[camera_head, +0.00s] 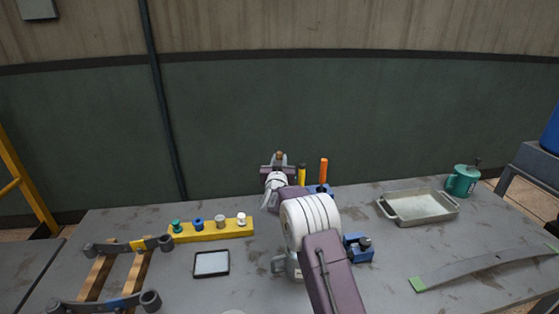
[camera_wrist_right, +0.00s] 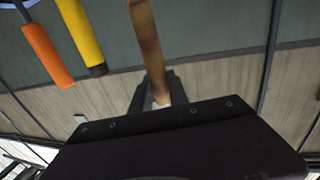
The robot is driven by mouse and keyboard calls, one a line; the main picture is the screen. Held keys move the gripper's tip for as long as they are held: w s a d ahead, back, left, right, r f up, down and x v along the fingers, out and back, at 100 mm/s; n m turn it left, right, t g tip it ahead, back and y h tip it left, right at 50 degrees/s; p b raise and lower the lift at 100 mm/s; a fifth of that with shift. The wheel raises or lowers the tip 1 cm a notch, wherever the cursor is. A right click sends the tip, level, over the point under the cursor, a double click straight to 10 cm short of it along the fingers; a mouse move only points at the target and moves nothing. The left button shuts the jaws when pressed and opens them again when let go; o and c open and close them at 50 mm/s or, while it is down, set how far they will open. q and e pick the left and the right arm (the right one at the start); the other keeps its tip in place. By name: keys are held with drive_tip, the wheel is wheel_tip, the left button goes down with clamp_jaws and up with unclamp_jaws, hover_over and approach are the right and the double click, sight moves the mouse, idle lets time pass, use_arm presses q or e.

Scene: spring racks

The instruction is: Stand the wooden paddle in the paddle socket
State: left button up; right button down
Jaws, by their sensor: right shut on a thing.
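My right gripper (camera_head: 279,160) is raised over the back of the table, its arm reaching up from the bottom of the head view. It is shut on the wooden paddle (camera_head: 280,154), of which only a small brown end shows there. In the right wrist view the paddle's brown wooden shaft (camera_wrist_right: 147,42) runs up from between the fingers (camera_wrist_right: 158,95) and out of the top edge. A blue holder (camera_head: 319,189) stands just right of the gripper with orange and yellow handles in it. I cannot make out which part is the paddle socket. My left gripper is not in view.
The orange handle (camera_wrist_right: 48,55) and yellow handle (camera_wrist_right: 80,33) are close beside the paddle. A yellow rack (camera_head: 210,232) with several coloured knobs, a dark-framed pad (camera_head: 211,263), a blue block (camera_head: 358,248), a metal tray (camera_head: 425,208) and a green can (camera_head: 462,180) stand around.

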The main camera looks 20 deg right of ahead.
drive_tip(key=shift+f+b, duration=0.4)
drive_tip(key=shift+f, duration=0.25)
drive_tip(key=c, duration=1.2)
unclamp_jaws()
